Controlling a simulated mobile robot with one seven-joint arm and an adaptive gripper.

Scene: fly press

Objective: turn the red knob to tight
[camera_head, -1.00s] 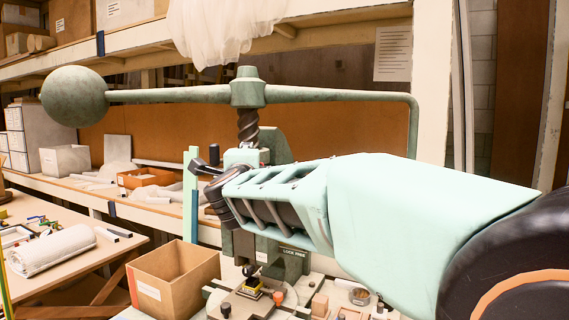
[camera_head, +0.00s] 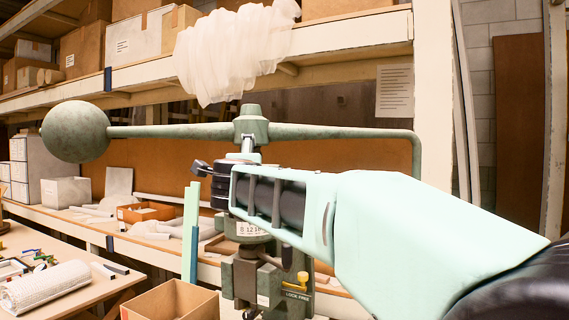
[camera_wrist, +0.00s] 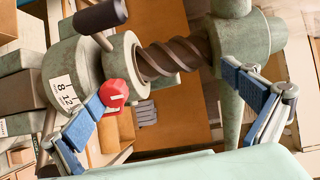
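The red knob (camera_wrist: 117,93) shows in the wrist view, left of centre, as a faceted red cap with a pale mark. It sits beside the grey-green press body and its collar. My gripper (camera_wrist: 165,90) is open, its blue-padded fingers spread wide at left and right. The left finger is near the knob in the picture, but I cannot tell whether it touches. Nothing shows held between the fingers. In the head view my arm reaches in front of the fly press (camera_head: 250,127) and covers much of it. The red knob is hidden there and the fingers are not clear.
The press's long arm with its ball weight (camera_head: 75,131) spans above my arm. A yellow knob (camera_head: 302,278) sits by a LOCK FREE label. A thick screw (camera_wrist: 172,58) and a dark handle (camera_wrist: 100,15) are near the fingers. A cardboard box (camera_head: 165,302) stands lower left.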

